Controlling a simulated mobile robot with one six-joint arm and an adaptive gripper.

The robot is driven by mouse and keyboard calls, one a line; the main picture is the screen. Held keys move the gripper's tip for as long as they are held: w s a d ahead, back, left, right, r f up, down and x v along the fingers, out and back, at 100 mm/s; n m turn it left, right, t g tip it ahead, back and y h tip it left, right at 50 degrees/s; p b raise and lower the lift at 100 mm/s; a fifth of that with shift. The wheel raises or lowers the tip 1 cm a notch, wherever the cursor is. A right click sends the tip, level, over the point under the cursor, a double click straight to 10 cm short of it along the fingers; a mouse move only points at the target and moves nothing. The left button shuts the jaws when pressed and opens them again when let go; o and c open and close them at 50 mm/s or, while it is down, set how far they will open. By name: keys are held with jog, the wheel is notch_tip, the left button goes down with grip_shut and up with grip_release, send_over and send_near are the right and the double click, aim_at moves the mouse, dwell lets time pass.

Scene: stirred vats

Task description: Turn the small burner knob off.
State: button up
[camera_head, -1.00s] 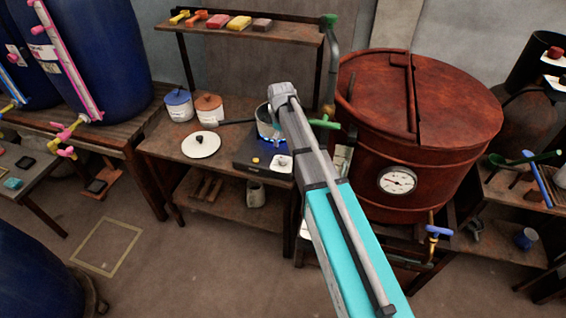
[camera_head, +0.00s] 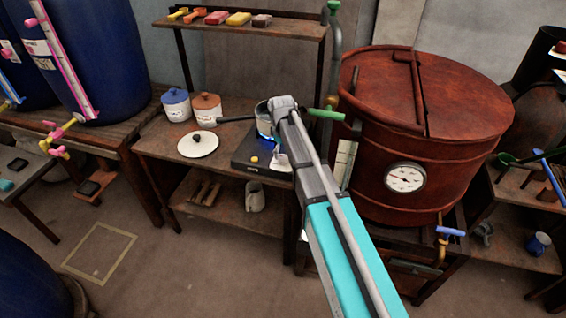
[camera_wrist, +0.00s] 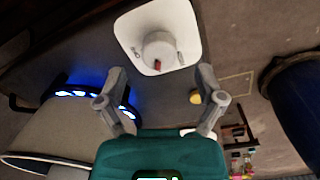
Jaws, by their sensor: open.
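The small burner (camera_head: 245,160) is a dark unit on the wooden bench, with blue flame under a pot (camera_head: 262,112). In the wrist view, a white knob (camera_wrist: 158,48) with a red mark stands on a square white plate (camera_wrist: 190,20). My gripper (camera_wrist: 160,76) is open, its two fingers apart on either side below the knob in the picture, with nothing between them. The blue flame (camera_wrist: 75,92) and pot (camera_wrist: 50,130) are at its left.
A small yellow button (camera_head: 254,159) is on the burner's front. A white lid (camera_head: 198,144) and two lidded jars (camera_head: 207,107) sit left on the bench. A big red-brown vat (camera_head: 420,130) with a dial stands close right of my arm.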

aim_at(283, 157)
jog(key=shift+f+b, duration=1.5)
jog(key=shift+f, duration=0.3)
jog(key=c, duration=1.1)
